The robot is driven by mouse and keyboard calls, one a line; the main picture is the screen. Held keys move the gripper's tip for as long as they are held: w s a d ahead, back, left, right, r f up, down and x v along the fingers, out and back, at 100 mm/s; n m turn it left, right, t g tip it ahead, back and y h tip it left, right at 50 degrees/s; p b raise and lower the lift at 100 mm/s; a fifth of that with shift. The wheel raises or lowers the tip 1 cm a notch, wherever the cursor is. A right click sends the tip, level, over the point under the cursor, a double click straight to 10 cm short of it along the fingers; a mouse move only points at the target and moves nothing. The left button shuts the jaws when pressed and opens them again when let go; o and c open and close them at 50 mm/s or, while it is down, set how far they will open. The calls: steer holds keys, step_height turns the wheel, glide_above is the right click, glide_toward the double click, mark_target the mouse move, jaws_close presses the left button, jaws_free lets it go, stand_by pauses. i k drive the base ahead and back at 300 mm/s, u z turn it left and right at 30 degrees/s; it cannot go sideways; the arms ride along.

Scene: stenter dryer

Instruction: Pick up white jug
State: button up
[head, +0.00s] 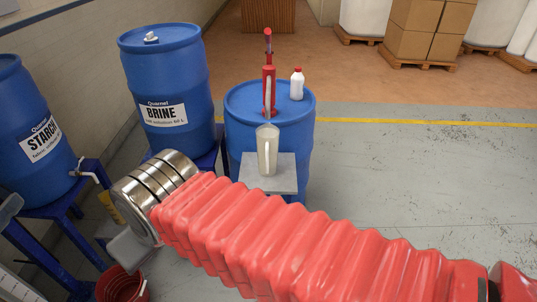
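The white jug (267,150), off-white and upright with its handle toward me, stands on a small grey platform (283,172). The platform is in front of a blue drum (302,117) fitted with a red hand pump (268,75), whose pale spout or hose comes down above the jug. My arm, in a red ribbed cover, crosses the lower part of the head view and ends at a banded metal section left of the jug. I cannot make out my gripper's fingers. Nothing visibly touches the jug.
A white bottle with a red cap (297,84) stands on the drum. The brine drum (167,86) and starch drum (30,125) stand on blue stands at left. A red bucket (122,287) is at lower left. The floor at right is clear up to the boxed pallets (428,30).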

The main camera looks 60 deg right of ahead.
mark_target(267, 135)
steer(key=i, duration=0.95)
steer(key=u, duration=0.05)
